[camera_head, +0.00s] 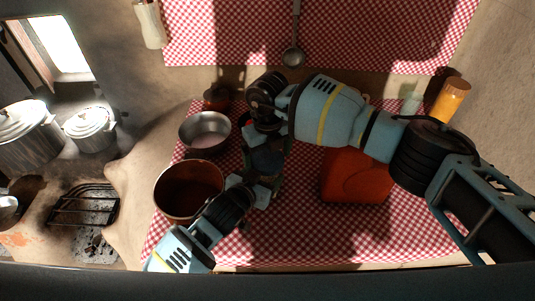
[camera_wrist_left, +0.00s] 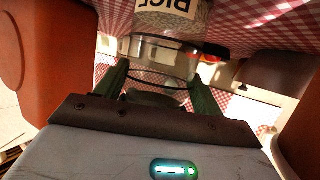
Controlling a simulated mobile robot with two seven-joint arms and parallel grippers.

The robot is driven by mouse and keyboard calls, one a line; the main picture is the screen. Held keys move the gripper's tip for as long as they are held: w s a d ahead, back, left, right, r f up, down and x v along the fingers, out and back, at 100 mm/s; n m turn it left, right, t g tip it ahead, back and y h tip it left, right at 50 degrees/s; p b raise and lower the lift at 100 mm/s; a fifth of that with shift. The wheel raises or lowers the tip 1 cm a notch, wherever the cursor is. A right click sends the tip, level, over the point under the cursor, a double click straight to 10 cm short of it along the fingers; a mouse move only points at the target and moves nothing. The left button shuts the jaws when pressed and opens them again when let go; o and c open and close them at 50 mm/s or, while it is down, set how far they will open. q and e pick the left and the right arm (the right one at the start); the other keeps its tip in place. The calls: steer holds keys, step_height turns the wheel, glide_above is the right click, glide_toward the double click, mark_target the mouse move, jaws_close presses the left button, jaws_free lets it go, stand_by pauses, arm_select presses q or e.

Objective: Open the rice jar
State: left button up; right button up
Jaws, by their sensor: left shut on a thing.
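The rice jar (camera_wrist_left: 166,18) shows in the left wrist view as clear glass with a "RICE" label, upside down in the picture. A metallic band (camera_wrist_left: 160,44) crosses it. My left gripper (camera_wrist_left: 160,88) has its two green fingers on either side of the jar's band end and is shut on it. In the head view my left gripper (camera_head: 262,192) reaches in from the lower left. My right gripper (camera_head: 266,148) hangs down just beyond it, over the same spot. The arms hide most of the jar there, and the right fingertips are not clear.
A brown pot (camera_head: 160,205) stands close left of the grippers, with a metal bowl (camera_head: 188,118) behind it. A red-orange box (camera_head: 355,185) stands to the right. The front right of the checkered cloth (camera_head: 330,235) is clear.

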steer(key=shift+o, duration=0.4)
steer(key=shift+r, duration=0.1)
steer(key=shift+r, duration=2.15)
step_height(320, 180, up, 2)
steer(key=m, duration=0.3)
steer(key=shift+a, duration=0.15)
steer(key=shift+r+m, duration=0.75)
steer(key=shift+m, duration=0.55)
steer(key=shift+f, duration=0.15)
steer(key=shift+f, duration=3.9)
